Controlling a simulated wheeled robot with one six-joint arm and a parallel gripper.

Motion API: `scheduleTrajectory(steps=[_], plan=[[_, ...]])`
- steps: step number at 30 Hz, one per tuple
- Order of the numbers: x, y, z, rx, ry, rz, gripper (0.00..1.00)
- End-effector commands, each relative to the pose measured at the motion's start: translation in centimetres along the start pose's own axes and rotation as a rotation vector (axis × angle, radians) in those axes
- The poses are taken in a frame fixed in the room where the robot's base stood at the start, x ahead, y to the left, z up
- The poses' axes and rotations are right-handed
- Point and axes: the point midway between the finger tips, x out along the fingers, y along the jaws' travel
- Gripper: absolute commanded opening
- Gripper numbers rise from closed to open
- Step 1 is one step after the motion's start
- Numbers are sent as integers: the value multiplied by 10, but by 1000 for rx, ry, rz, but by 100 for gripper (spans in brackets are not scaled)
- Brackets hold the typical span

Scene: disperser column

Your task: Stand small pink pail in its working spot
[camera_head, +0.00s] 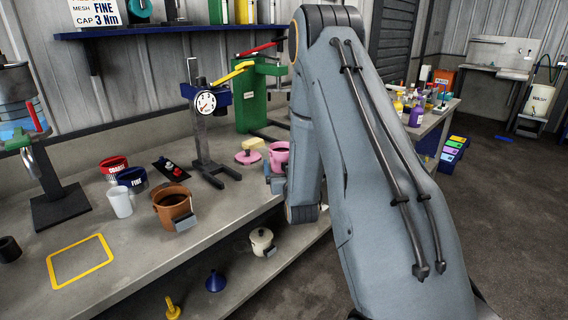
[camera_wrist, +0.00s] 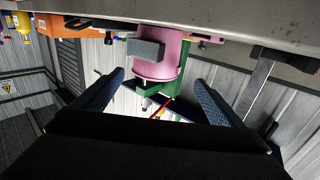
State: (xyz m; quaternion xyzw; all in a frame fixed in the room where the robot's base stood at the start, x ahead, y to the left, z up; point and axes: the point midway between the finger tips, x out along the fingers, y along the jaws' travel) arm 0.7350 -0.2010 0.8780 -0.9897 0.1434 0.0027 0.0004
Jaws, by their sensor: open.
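The small pink pail (camera_head: 279,150) stands upright on the bench, partly hidden by my arm in the head view. In the wrist view, which is upside down, the pink pail (camera_wrist: 160,62) shows with a grey block (camera_wrist: 146,52) on its side. My gripper (camera_wrist: 159,80) is open, with its two blue fingers spread to either side of the pail's outline. The pail is ahead of the fingers, and I see no contact. My gripper is mostly hidden behind the arm in the head view. A yellow square outline (camera_head: 52,272) lies on the bench at the front left, empty.
A stand with a dial (camera_head: 206,102) and a green press (camera_head: 249,100) stand behind. A cream pot (camera_head: 262,242) sits on the lower shelf.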

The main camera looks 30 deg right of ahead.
Motion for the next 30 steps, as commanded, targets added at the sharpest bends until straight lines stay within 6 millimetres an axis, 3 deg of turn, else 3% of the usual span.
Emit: scheduleTrajectory(steps=[18, 28, 30], plan=[[70, 9, -7, 0, 7, 0, 91], [76, 8, -6, 0, 5, 0, 91], [76, 8, -6, 0, 5, 0, 79]])
